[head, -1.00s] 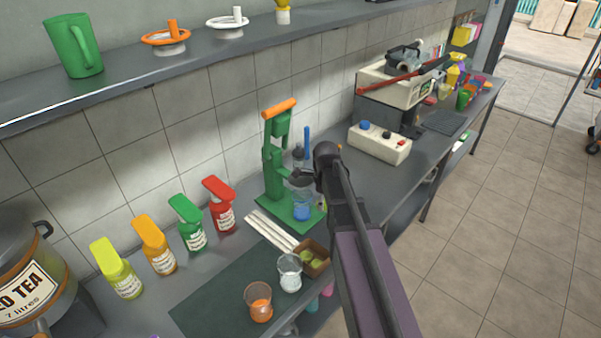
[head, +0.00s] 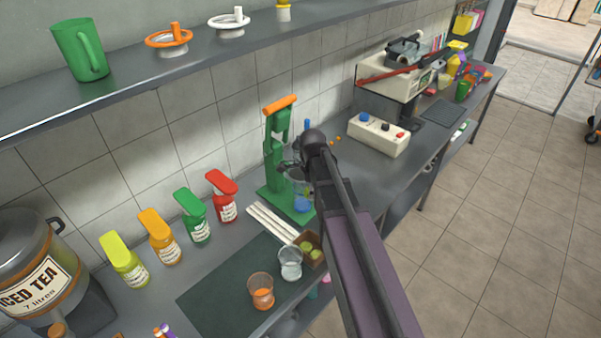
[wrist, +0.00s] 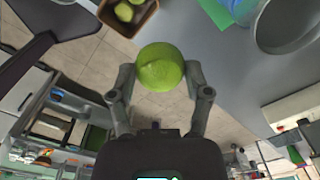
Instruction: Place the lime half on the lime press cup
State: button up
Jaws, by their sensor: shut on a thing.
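In the wrist view, a green lime half (wrist: 160,67) sits between the two fingertips of my gripper (wrist: 160,78), which is shut on it; only its rounded skin shows. In the head view my arm hides the gripper and the lime. The green lime press (head: 276,150) with an orange handle stands upright on the counter, just left of my arm's end. Its cup is mostly hidden behind my arm. A glass with blue in it (head: 301,203) stands on the press base. In the wrist view a grey round rim (wrist: 262,35) shows at upper right; I cannot tell whether it is the cup.
A brown box with limes (head: 310,254) sits at the counter's front edge, also in the wrist view (wrist: 143,20). Beside it are a clear glass (head: 291,264), an orange glass (head: 261,291) and white sticks (head: 272,222). Several bottles stand left. A white control box (head: 377,136) stands right.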

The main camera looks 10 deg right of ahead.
jog(key=b, duration=0.1)
send_over(301, 175)
jog(key=s, duration=0.1)
jog(key=shift+f, duration=0.65)
jog(key=shift+w, duration=0.25)
jog(key=shift+w+f+b, duration=0.45)
jog(key=shift+f+b, duration=0.05)
jog(key=shift+b, duration=0.15)
jog(key=shift+f+b, duration=1.35)
jog(key=shift+f, duration=0.25)
jog(key=o, duration=0.9)
jog(key=shift+o, duration=0.2)
jog(key=shift+r, duration=0.3)
